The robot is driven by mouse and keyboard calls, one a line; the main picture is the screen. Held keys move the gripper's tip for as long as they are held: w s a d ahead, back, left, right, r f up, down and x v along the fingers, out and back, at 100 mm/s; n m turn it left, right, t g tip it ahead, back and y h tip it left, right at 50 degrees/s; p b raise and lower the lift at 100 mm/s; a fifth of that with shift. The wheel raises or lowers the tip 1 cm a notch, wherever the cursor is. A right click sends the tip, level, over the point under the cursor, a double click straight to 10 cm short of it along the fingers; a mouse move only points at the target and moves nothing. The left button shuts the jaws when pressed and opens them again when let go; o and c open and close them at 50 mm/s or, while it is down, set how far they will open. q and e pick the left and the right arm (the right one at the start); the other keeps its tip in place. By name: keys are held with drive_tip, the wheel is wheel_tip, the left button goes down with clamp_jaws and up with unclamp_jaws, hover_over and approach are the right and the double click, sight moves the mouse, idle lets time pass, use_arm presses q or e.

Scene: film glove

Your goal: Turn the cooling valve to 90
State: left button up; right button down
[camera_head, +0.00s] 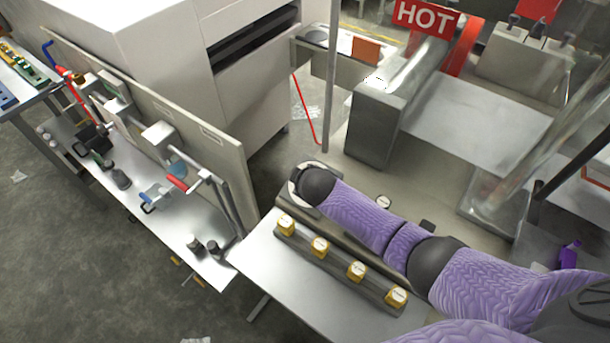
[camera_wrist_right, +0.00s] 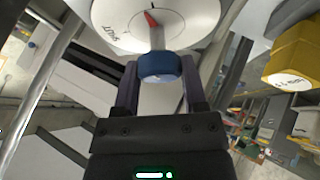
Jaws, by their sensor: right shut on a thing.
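A round white dial (camera_wrist_right: 185,22) with a red pointer (camera_wrist_right: 151,18) and dark lettering fills the top of the right wrist view. A blue knob (camera_wrist_right: 158,67) on a short metal stem stands out in front of it. My right gripper (camera_wrist_right: 159,76) is shut on this knob, one finger at each side. The pointer tilts up and to the left in that view. In the head view my purple right arm reaches in from the right, and its dark end covers most of a pale round disc (camera_head: 294,190). My left gripper is not in view.
Several yellow blocks with white round tops (camera_head: 320,246) stand on a grey bar beside my right forearm. A bench with a panel (camera_head: 185,120) and fittings stands left. A red HOT sign (camera_head: 426,18) stands behind, beside a grey conveyor (camera_head: 480,112).

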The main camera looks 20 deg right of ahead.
drive_tip(key=shift+m+t+h, duration=0.4)
drive_tip(key=shift+m, duration=0.8)
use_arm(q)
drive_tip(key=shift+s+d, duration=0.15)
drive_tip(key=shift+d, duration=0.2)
use_arm(e)
drive_tip(key=shift+m, duration=0.4)
